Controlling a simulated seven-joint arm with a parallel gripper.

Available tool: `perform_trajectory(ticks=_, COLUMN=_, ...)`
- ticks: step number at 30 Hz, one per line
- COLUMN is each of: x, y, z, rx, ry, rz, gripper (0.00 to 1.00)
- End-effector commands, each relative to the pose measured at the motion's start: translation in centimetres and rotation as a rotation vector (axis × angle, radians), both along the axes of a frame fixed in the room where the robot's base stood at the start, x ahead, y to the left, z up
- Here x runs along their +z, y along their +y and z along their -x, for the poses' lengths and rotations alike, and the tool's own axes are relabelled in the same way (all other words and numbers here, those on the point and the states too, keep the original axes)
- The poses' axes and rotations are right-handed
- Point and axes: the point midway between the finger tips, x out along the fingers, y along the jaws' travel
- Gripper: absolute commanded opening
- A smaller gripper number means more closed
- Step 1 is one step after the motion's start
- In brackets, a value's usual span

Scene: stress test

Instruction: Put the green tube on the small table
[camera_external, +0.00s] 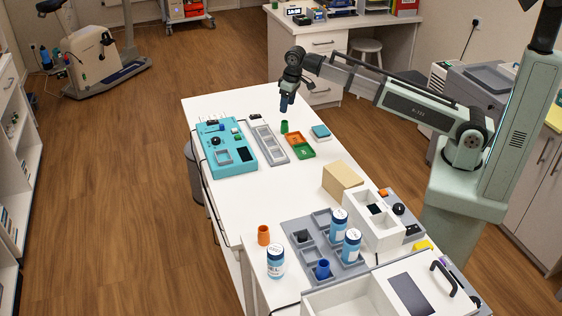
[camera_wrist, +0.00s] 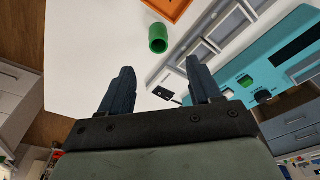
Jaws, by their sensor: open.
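The green tube (camera_external: 284,127) stands on the far part of the white work table (camera_external: 215,103), beside the orange and green trays. In the wrist view the tube (camera_wrist: 158,39) shows its open end, ahead of and between my fingers, apart from them. My gripper (camera_external: 287,104) hangs above the table just over the tube; its two dark fingers (camera_wrist: 159,66) are spread with nothing between them. I cannot tell for certain which surface is the small table; a separate white table part (camera_external: 252,286) stands at the near end.
A teal panel (camera_external: 243,165) and grey slotted tray (camera_external: 267,145) lie left of the tube; an orange tray (camera_external: 300,139) lies right. A tan block (camera_external: 342,177) and white box (camera_external: 374,232) stand nearer. The near end holds bottles (camera_external: 276,262), an orange cup (camera_external: 263,235) and a blue cup (camera_external: 322,268).

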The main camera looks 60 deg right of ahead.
Motion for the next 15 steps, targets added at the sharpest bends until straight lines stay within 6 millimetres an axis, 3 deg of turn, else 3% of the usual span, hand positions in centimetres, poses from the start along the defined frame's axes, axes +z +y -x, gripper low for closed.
perform_trajectory(ticks=7, x=-3.5, y=0.0, z=-0.5, rx=0.0, ry=0.001, rz=0.0, gripper=0.63)
perform_trajectory(ticks=15, x=-5.0, y=0.0, z=-0.8, rx=0.0, ry=-0.001, rz=0.0, gripper=0.63)
